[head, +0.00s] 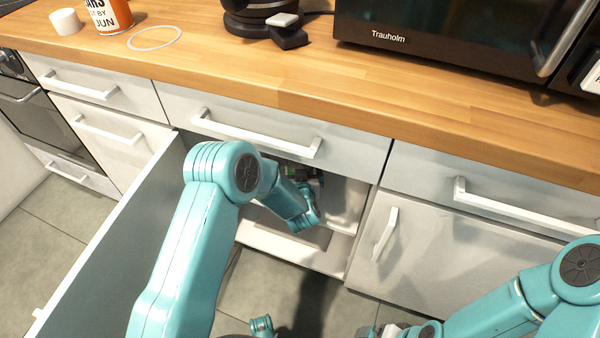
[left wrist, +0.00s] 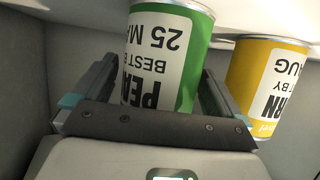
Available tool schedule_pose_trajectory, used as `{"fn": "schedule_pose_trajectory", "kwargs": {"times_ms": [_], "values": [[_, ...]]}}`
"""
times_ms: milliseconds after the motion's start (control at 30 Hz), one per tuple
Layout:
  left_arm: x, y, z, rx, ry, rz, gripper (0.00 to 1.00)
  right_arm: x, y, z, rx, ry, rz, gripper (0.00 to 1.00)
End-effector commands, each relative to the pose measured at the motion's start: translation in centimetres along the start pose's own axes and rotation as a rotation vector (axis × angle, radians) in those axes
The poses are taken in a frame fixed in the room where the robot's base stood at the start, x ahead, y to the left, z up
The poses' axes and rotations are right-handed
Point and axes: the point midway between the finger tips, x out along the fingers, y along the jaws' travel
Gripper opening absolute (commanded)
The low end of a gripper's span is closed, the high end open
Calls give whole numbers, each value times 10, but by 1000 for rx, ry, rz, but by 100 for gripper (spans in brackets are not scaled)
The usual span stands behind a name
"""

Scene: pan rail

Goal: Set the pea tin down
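The pea tin (left wrist: 165,55) has a green and white label and shows upside down in the left wrist view. My left gripper (left wrist: 161,78) has a finger on each side of it, close against its sides, and appears shut on it. I cannot tell whether its base touches the pale shelf (left wrist: 250,18). In the head view my left arm reaches into the open cupboard, and the forearm hides most of the gripper and tin. My right arm is at the lower right; its gripper end is at the bottom edge and too cut off to read.
A yellow corn tin (left wrist: 268,90) stands beside the pea tin on the shelf. The open cupboard door (head: 110,250) is left of my left arm. A microwave (head: 450,35), an orange tin (head: 110,15) and a white ring (head: 154,38) are on the wooden counter (head: 270,80).

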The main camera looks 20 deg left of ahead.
Motion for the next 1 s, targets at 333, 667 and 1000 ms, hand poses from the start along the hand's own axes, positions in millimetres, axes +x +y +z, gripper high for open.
{"fn": "schedule_pose_trajectory", "kwargs": {"times_ms": [333,667,1000], "values": [[-55,-1,-6,3,-3,3,100,-19,-7,1,-1,-1,0,100],[-113,-1,-5,1,0,2,100,-29,-11,1,-1,-1,0,100],[-184,-18,130,-53,-640,261,100,-29,-11,1,-1,-1,0,100]]}}
